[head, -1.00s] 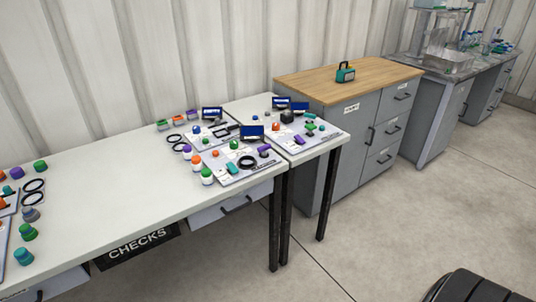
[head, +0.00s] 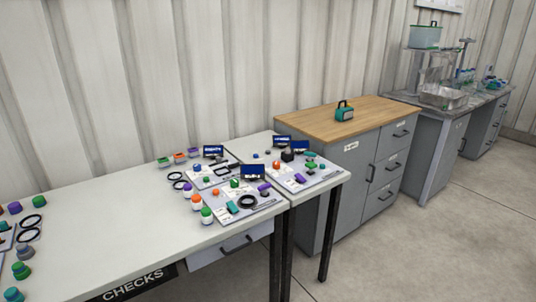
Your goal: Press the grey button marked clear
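No grey button marked clear can be made out at this distance; any lettering on the small controls is too small to read. Several panels with coloured parts and small dark-blue screens lie at the right end of the long white table (head: 120,222) and on a smaller table beside it. One panel (head: 268,203) lies near the long table's right end with a screen (head: 253,171) at its back. Another panel (head: 318,179) lies on the smaller table, with a dark knob-like part (head: 287,156). Neither of my grippers is in view.
A grey cabinet with a wooden top (head: 385,112) stands to the right, bearing a teal handled box (head: 344,111). A black CHECKS sign (head: 130,283) hangs under the table's front. The floor at right is clear.

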